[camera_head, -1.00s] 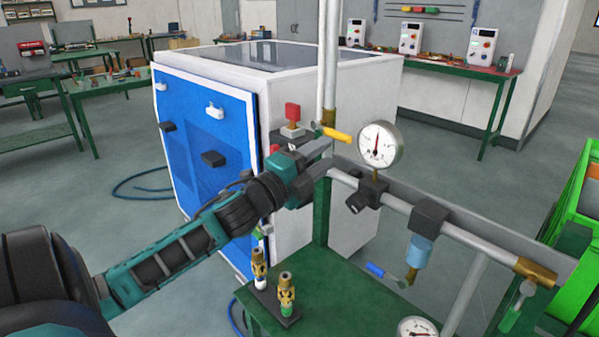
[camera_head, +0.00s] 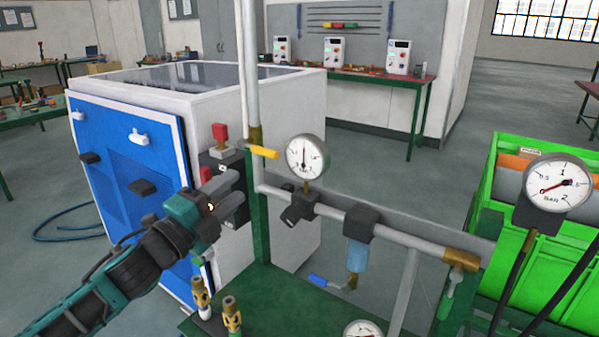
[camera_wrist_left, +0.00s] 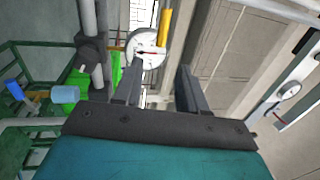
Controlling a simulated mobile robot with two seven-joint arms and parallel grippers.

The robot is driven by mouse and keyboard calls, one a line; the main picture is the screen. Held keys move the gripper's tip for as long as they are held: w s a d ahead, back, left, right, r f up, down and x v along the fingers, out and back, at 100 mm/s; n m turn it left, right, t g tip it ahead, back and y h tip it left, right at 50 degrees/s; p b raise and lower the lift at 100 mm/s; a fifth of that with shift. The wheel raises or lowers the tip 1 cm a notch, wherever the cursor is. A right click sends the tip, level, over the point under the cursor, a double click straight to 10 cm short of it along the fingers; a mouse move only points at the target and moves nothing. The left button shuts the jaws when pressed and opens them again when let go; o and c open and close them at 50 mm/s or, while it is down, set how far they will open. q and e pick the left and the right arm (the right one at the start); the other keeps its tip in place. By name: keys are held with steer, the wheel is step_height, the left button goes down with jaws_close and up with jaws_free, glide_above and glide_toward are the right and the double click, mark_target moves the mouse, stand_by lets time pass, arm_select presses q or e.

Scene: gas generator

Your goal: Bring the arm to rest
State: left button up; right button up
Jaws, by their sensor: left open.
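My left arm comes in from the lower left in the head view. Its gripper (camera_head: 232,192) is open and empty, in front of the cabinet's white side and left of the pipe stand. In the left wrist view the two fingers (camera_wrist_left: 158,88) stand apart with nothing between them. The yellow valve handle (camera_head: 263,152) is above and to the right of the gripper, apart from it in the head view. In the wrist view the yellow handle (camera_wrist_left: 164,27) shows beyond the fingers. My right gripper is not in view.
A pressure gauge (camera_head: 306,157) and a blue-bowled filter (camera_head: 357,256) sit on the horizontal pipe. Brass fittings (camera_head: 232,317) stand on the green bench (camera_head: 285,300). The blue and white cabinet (camera_head: 120,150) is behind the gripper. Green crates (camera_head: 485,240) and another gauge (camera_head: 556,184) are at right.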

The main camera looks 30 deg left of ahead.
arm_select(q)
steer(key=s+d+f+n+g, duration=0.2)
steer(key=d+f+n, duration=0.2)
steer(key=f, duration=0.5)
steer(key=s+d+f+n+g+y+p, duration=0.1)
steer(key=s+d+f+n+g, duration=0.2)
steer(key=f+n, duration=0.35)
steer(key=s+d+f+n+g, duration=0.2)
steer(key=d+f, duration=0.2)
steer(key=f, duration=0.6)
steer(key=s+d+f+n+g+h, duration=0.1)
steer(key=s+d+f+n, duration=0.3)
steer(key=d, duration=0.5)
step_height(320, 180, down, 3)
steer(key=shift+s+r+g, duration=0.15)
steer(key=shift+s+g, duration=0.55)
steer(key=shift+s, duration=0.05)
